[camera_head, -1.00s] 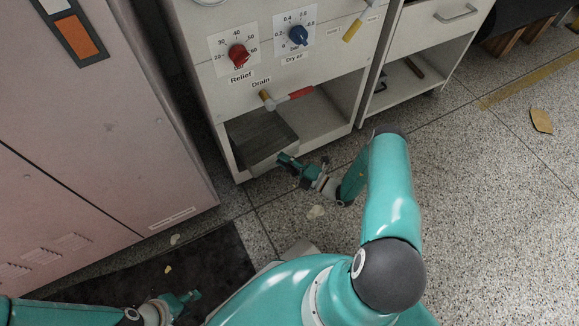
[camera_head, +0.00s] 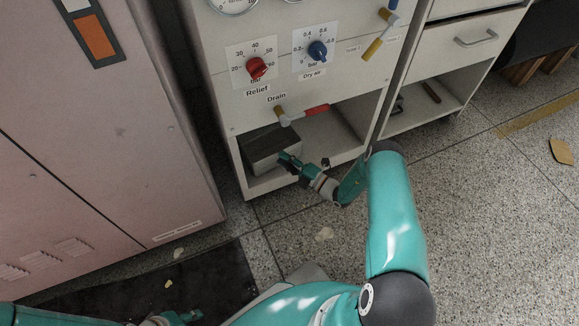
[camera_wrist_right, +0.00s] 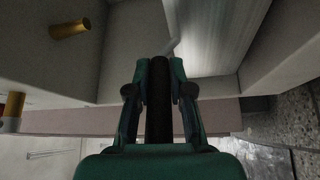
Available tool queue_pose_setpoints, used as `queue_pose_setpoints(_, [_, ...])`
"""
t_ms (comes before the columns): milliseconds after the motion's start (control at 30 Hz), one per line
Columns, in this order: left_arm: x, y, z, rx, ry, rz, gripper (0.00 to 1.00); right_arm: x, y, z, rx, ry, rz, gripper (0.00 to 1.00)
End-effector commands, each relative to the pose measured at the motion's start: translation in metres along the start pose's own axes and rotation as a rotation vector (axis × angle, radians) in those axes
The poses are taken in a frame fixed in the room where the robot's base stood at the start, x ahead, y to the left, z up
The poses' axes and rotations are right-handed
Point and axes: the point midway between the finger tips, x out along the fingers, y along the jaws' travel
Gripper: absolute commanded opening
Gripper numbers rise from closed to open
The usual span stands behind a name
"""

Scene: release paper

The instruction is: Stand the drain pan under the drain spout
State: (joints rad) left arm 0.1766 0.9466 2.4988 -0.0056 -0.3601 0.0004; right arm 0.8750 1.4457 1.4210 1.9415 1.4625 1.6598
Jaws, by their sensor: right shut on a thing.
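The drain pan (camera_head: 262,151) is a grey box in the open lower bay of the white cabinet, at its left side. The drain spout (camera_head: 279,113) is the brass end under the Drain label, above the pan's back part, beside a red-handled valve (camera_head: 305,112). My right gripper (camera_head: 286,159) is shut on the pan at its near right side. In the right wrist view a dark strip shows between the fingers (camera_wrist_right: 159,80), with the pan's streaked pale surface (camera_wrist_right: 215,35) beyond. My left gripper (camera_head: 188,317) is cut off at the bottom edge; its fingers are unclear.
The cabinet's lower bay is empty right of the pan (camera_head: 328,140). A pink machine cabinet (camera_head: 100,150) stands close on the left. A black mat (camera_head: 200,280) lies on the floor. The speckled floor (camera_head: 480,220) at right is largely clear.

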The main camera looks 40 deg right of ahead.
Motion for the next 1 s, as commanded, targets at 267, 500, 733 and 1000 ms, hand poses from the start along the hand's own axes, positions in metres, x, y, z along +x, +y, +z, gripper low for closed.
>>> queue_pose_setpoints(267, [0.013,-0.004,0.000,0.000,0.000,0.000,0.40,0.022,0.003,0.013,-0.010,0.004,0.012,0.00])
queue_pose_setpoints(500, [0.025,-0.009,0.000,0.000,0.000,0.000,0.40,0.027,-0.006,0.019,-0.006,0.002,0.011,0.00])
queue_pose_setpoints(733, [0.031,-0.011,0.000,0.000,0.000,0.000,0.40,0.026,-0.011,0.020,-0.007,0.002,0.012,0.00])
queue_pose_setpoints(1000, [0.031,-0.011,0.000,0.000,0.000,0.000,0.40,0.026,-0.011,0.020,-0.007,0.002,0.012,0.00])
